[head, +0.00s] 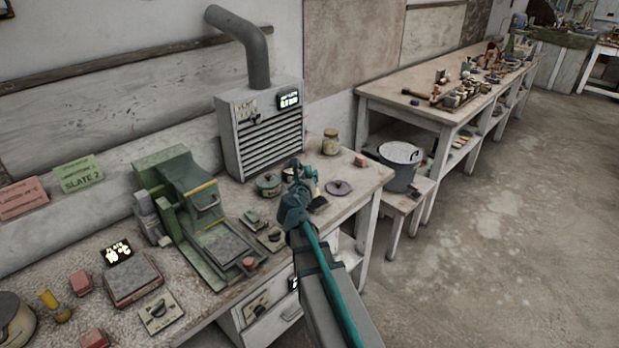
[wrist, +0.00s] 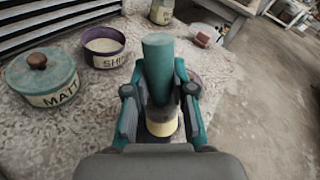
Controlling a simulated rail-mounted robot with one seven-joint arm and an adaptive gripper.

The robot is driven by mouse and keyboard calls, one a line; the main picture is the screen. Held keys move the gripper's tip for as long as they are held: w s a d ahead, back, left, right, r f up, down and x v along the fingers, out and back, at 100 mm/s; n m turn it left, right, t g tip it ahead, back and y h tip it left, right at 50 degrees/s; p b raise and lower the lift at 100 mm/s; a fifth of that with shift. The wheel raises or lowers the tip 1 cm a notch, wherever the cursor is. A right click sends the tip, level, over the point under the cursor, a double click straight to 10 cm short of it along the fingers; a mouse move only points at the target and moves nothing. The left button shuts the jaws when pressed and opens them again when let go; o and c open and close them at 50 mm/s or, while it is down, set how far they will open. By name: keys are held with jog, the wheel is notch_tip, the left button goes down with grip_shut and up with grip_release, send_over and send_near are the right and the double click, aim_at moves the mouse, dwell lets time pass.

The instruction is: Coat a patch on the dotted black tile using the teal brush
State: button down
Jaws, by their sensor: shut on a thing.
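My gripper (head: 302,196) is over the right part of the near bench. In the wrist view my gripper (wrist: 160,98) is shut on the teal brush (wrist: 158,60), whose thick teal handle stands up between the fingers. A pale yellow band shows below the handle, and the brush's lower end is partly hidden. A teal lidded pot (wrist: 40,76) marked MATT stands to the left. A purple open pot (wrist: 103,46) with pale contents, its label starting SHI, stands beside it. I cannot make out the dotted black tile in either view.
A grey vent box (head: 262,125) stands behind the pots. A purple lid (head: 338,188) lies right of my gripper, and a jar (head: 330,143) stands behind. A green press (head: 190,205) and a plate device (head: 132,279) are left. The bench ends just right.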

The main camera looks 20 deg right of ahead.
jog(key=shift+f+b, duration=1.2)
jog(key=shift+f, duration=0.65)
jog(key=shift+s, duration=0.1)
jog(key=shift+s+d+p, duration=0.3)
jog(key=shift+s+p, duration=0.25)
jog(key=shift+s, duration=0.3)
jog(key=shift+w+a, duration=0.35)
jog(key=shift+w, duration=0.55)
jog(key=shift+w+a, duration=0.3)
jog(key=shift+w, duration=0.6)
jog(key=shift+s+d+p, duration=0.2)
jog(key=shift+s+d, duration=0.05)
jog(key=shift+s, duration=0.35)
jog(key=shift+s+d+p, duration=0.2)
jog(key=shift+s, duration=0.45)
jog(key=shift+s+d+p, duration=0.2)
jog(key=shift+s+d, duration=0.05)
jog(key=shift+s, duration=0.35)
jog(key=shift+w+a+f+p, duration=0.15)
jog(key=shift+w+a, duration=0.2)
jog(key=shift+w, duration=0.6)
jog(key=shift+w+a+r+p, duration=0.15)
jog(key=shift+w+a, duration=0.2)
jog(key=shift+w, duration=0.55)
